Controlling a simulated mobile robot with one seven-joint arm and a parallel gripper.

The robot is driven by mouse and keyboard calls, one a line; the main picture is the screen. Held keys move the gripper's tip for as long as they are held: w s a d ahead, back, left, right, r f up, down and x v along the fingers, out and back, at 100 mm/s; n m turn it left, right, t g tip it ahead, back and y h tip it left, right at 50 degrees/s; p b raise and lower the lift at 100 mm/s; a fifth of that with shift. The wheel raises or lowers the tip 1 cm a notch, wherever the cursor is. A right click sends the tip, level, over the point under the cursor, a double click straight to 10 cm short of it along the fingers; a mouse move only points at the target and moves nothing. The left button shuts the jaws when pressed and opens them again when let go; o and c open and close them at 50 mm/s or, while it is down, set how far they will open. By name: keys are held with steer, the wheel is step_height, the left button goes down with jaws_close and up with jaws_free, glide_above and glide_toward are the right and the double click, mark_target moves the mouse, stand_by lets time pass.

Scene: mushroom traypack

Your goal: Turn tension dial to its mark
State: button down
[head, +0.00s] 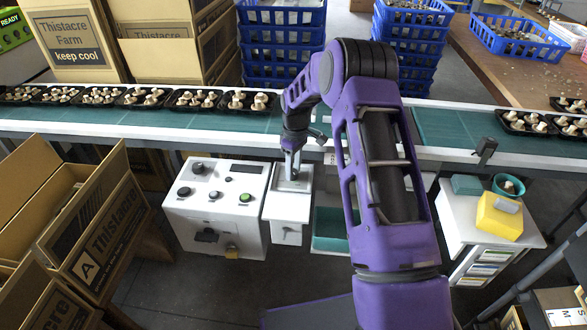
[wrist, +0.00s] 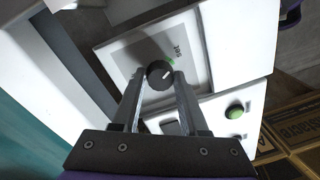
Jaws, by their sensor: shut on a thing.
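The tension dial (wrist: 159,74) is a dark round knob with a short white pointer line, on a light grey plate (wrist: 133,66) with small lettering. A green mark (wrist: 170,62) shows at the dial's rim, on the lettering side. The white line does not clearly line up with the mark. My gripper (wrist: 161,79) has one finger on each side of the dial and is shut on it. In the head view my gripper (head: 292,177) points down at the small white box (head: 288,208); the dial is hidden there or too small to tell.
A white control panel (head: 181,218) with several knobs and a green button (wrist: 236,111) stands directly left of the box. The green conveyor (head: 95,117) carries mushroom trays behind. Open cartons (head: 98,225) stand left; a yellow object (head: 499,217) sits on a white cabinet at right.

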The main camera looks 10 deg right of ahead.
steer(key=shift+c, duration=2.2)
jaws_free()
step_height(320, 180, up, 17)
steer(key=p, duration=0.2)
steer(key=shift+w+d+r, duration=0.2)
steer(key=shift+w+d, duration=0.15)
steer(key=shift+w, duration=0.05)
